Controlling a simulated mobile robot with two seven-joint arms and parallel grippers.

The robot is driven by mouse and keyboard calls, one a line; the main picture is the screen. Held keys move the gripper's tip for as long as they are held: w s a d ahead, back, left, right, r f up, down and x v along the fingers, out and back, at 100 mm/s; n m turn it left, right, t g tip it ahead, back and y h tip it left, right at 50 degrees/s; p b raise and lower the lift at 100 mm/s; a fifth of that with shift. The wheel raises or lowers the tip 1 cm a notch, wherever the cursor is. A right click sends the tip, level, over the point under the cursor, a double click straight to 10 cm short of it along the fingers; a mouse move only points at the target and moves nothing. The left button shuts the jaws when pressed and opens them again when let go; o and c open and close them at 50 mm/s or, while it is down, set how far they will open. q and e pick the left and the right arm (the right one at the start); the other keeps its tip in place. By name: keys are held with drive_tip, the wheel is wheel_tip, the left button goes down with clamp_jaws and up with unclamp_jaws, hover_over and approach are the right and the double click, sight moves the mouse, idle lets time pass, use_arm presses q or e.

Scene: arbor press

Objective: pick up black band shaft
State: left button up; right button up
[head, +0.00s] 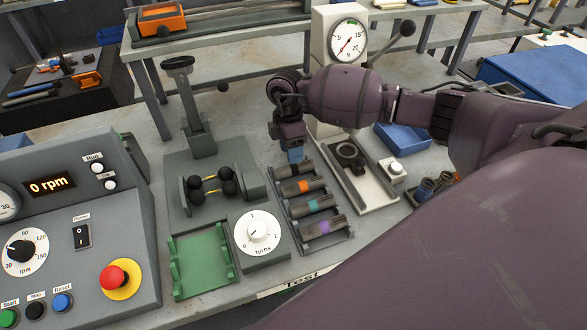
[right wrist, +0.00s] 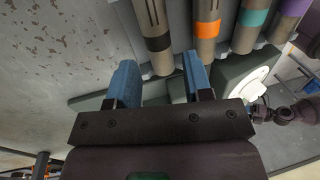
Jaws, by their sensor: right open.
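The black band shaft (head: 290,171) is the farthest of the grey shafts lying in a dark rack (head: 349,238) in the head view. In the right wrist view the black band shaft (right wrist: 153,22) extends from the top edge, its end just ahead of the gap between my fingers. My right gripper (head: 295,155) is over the far end of the rack, pointing down. Its blue fingers (right wrist: 158,78) are open and nothing is between them. Whether they touch the shaft cannot be told.
The orange (right wrist: 207,28), teal and purple band shafts lie beside it in the rack. A green cradle (head: 203,264) and turns dial (head: 257,232) stand left. The press (head: 357,185) with its gauge stands right. A control panel (head: 75,235) fills the left front.

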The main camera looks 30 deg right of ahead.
sight(294, 166)
drive_tip(key=shift+s+d+f, duration=0.1)
drive_tip(key=shift+s+f, duration=0.15)
drive_tip(key=shift+f, duration=1.2)
drive_tip(key=shift+s+d+f, duration=0.1)
drive_tip(key=shift+s+f, duration=0.1)
drive_tip(key=shift+f, duration=1.2)
drive_tip(key=shift+c, duration=0.4)
drive_tip(key=c, duration=0.7)
clamp_jaws()
drive_tip(key=shift+r, duration=0.2)
